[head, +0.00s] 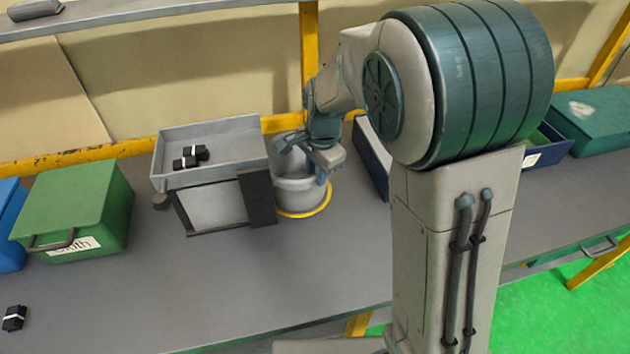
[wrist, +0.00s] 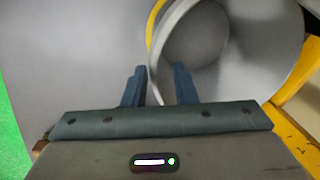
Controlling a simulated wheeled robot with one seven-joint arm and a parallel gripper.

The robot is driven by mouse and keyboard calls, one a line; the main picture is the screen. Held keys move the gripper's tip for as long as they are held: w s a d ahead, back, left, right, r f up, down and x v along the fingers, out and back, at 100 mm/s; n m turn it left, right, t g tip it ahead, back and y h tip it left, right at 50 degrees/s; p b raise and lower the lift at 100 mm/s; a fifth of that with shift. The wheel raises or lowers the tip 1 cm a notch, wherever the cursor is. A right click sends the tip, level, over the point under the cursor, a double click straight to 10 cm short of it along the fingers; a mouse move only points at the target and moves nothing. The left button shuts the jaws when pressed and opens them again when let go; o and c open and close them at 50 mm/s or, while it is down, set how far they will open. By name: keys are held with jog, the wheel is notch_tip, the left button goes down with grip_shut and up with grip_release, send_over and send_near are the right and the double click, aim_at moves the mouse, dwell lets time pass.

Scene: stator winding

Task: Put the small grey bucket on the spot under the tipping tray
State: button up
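The small grey bucket (head: 298,194) stands inside a yellow ring marked on the bench (head: 304,215), just right of the tipping tray's stand. The grey tipping tray (head: 240,147) holds a few black pieces with white bands and sits left of and above the bucket. My gripper (head: 308,170) is low at the bucket's top, partly hiding it. In the wrist view my gripper's two blue fingers (wrist: 158,85) are apart, with the bucket's rim (wrist: 154,75) between them: one finger outside, one inside. A yellow arc (wrist: 153,22) shows beside the bucket there.
A green lidded box (head: 85,205) stands at the left, with a blue box (head: 10,225) beyond it. A small black piece (head: 14,318) lies at the front left. Blue (head: 372,155) and green (head: 595,120) boxes stand to the right.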

notch_tip(320, 180, up, 7)
jog(key=s+d+n+t, duration=0.1)
jog(key=s+d+n, duration=0.4)
jog(key=s, duration=0.5)
jog(key=s+d+r+n+t+h, duration=0.1)
jog(key=s+d+n, duration=0.5)
jog(key=s, duration=0.4)
jog(key=shift+d, duration=0.5)
